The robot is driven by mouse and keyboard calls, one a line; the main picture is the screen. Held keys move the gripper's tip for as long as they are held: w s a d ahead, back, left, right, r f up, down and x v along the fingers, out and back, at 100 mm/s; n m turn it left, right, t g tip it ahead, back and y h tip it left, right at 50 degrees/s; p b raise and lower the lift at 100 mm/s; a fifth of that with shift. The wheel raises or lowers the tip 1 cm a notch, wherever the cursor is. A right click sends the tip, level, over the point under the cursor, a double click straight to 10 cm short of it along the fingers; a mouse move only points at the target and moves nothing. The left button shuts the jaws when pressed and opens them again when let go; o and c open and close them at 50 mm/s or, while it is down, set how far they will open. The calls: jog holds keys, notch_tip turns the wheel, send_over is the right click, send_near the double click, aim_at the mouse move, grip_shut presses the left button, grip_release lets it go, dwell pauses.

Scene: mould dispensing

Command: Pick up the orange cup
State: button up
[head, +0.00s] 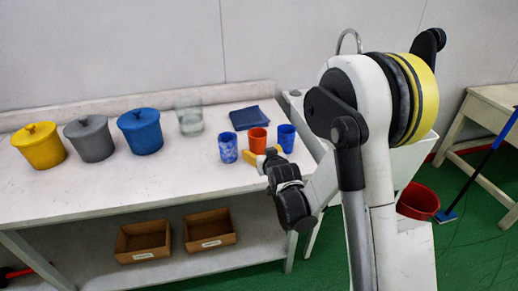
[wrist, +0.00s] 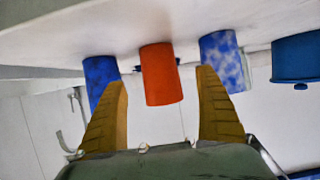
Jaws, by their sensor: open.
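The orange cup (head: 258,139) stands upright on the white table, between two blue cups. My gripper (head: 260,158) is close in front of it, low over the table edge. In the wrist view, which shows the scene upside down, the orange cup (wrist: 160,78) lies in the gap between the two yellow fingers of my gripper (wrist: 163,78). The fingers are open and spread apart. The cup appears just beyond the tips, and no finger visibly touches it. My gripper hides part of the table by the cup in the head view.
A mottled blue-white cup (head: 228,147) stands left of the orange cup, a blue cup (head: 286,137) right. Lidded yellow (head: 39,147), grey (head: 89,139) and blue (head: 140,131) pots stand further left.

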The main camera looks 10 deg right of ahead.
aim_at(258, 149)
jog(key=x, duration=0.3)
jog(key=shift+s+f+b, duration=0.1)
jog(key=shift+b, duration=0.25)
jog(key=w+f+b, duration=0.1)
jog(key=w, duration=0.1)
jog(key=w+f+b, duration=0.1)
jog(key=w+f, duration=0.1)
jog(key=shift+d+b, duration=0.1)
jog(key=shift+b, duration=0.3)
jog(key=shift+w, duration=0.25)
jog(key=shift+r, duration=0.1)
jog(key=c, duration=1.4)
